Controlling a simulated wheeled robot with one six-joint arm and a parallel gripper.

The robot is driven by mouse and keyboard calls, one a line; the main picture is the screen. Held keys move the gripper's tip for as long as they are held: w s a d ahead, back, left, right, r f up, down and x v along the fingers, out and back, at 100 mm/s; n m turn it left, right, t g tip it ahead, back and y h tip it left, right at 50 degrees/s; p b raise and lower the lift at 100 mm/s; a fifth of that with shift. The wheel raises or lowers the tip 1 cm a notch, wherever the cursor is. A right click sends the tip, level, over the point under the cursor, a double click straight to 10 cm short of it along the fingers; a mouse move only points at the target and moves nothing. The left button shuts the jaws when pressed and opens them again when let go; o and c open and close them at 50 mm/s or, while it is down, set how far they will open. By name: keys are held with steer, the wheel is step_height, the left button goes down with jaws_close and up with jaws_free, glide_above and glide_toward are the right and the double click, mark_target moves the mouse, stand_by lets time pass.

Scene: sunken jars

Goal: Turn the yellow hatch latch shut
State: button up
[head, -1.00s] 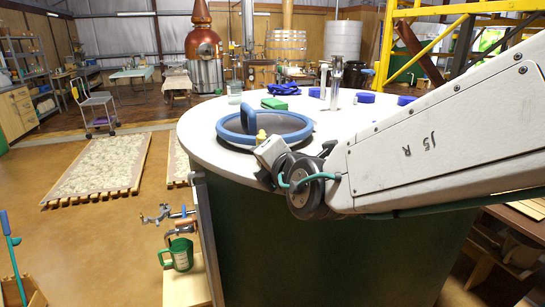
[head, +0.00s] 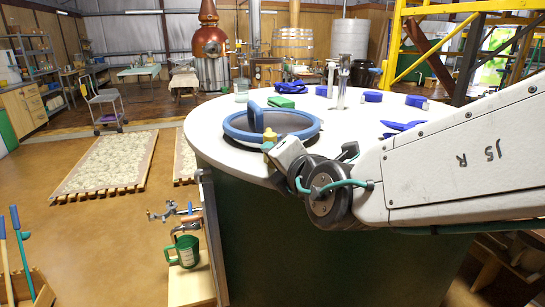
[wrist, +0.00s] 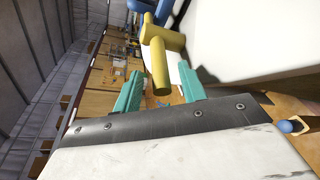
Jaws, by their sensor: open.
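The yellow hatch latch (wrist: 160,60) shows large in the wrist view, a T-shaped piece with a round bar. In the head view the yellow latch (head: 269,138) is a small bit at the front edge of the blue-rimmed hatch (head: 240,134) on the white tank top. My gripper (wrist: 163,92) has its two teal fingers apart, with the latch bar's end between them in the picture. I cannot tell whether either finger touches it. In the head view the fingers are hidden behind my wrist.
A green mug (head: 187,250) stands on a wooden stand left of the tank. Floor at left is largely open.

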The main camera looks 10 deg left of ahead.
steer(key=shift+v, duration=2.35)
